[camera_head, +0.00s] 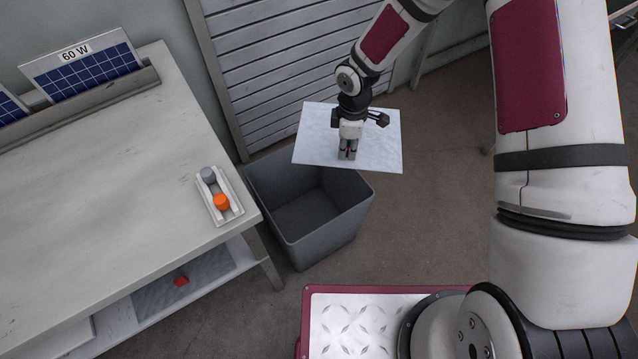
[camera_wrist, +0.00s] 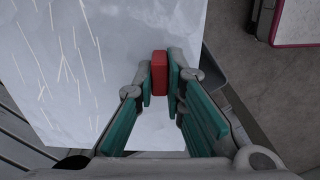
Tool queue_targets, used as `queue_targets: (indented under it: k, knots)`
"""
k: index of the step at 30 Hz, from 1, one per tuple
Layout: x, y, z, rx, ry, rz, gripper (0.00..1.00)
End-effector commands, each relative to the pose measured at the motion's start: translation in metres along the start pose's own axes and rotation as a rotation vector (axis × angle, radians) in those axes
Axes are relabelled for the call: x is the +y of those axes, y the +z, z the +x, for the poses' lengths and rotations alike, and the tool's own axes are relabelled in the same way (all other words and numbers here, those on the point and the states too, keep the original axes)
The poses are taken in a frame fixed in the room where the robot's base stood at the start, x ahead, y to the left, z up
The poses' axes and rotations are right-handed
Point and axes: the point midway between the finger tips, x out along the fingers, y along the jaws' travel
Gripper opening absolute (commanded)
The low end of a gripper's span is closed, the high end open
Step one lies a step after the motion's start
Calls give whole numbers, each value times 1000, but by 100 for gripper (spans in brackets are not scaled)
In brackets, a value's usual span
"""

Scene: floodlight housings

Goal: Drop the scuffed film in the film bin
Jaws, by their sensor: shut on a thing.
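The scuffed film (camera_head: 312,127) is a pale, thin sheet held roughly level beside the grey shutter. In the wrist view the film (camera_wrist: 60,75) shows several white scratch lines, and a red block-like grip (camera_wrist: 159,72) stands on it. My gripper (camera_head: 347,153) is shut on this red grip; its fingers (camera_wrist: 160,80) press on both sides. The film bin (camera_head: 318,238) is a grey, open-topped bin on the floor. The film hangs above its back right part and hides some of its rim. The bin's visible inside looks empty.
A grey table (camera_head: 120,190) stands left of the bin, with a white tray (camera_head: 231,216) holding a grey and an orange knob near its edge. Another sheet (camera_head: 215,266) with a red grip (camera_head: 181,281) lies on the lower shelf. Solar panels (camera_head: 85,68) stand behind. Floor right of the bin is clear.

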Motion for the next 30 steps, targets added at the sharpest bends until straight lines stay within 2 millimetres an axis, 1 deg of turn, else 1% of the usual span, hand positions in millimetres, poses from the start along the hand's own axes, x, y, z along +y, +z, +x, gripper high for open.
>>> queue_targets:
  k: [1,3,6,9,12,15,18,25,30]
  knots:
    - [0,-10,27,1,-3,-80,0]
    - [-2,-22,51,1,-3,-195,0]
    - [-6,-38,82,2,-2,-352,0]
    - [-12,-53,108,4,0,-485,0]
    - [-17,-63,126,4,0,-586,0]
    - [-21,-70,137,4,1,-651,0]
    - [-22,-73,142,4,2,-682,0]
    - [-23,-73,149,4,2,-689,0]
    - [-23,-73,161,4,2,-689,0]
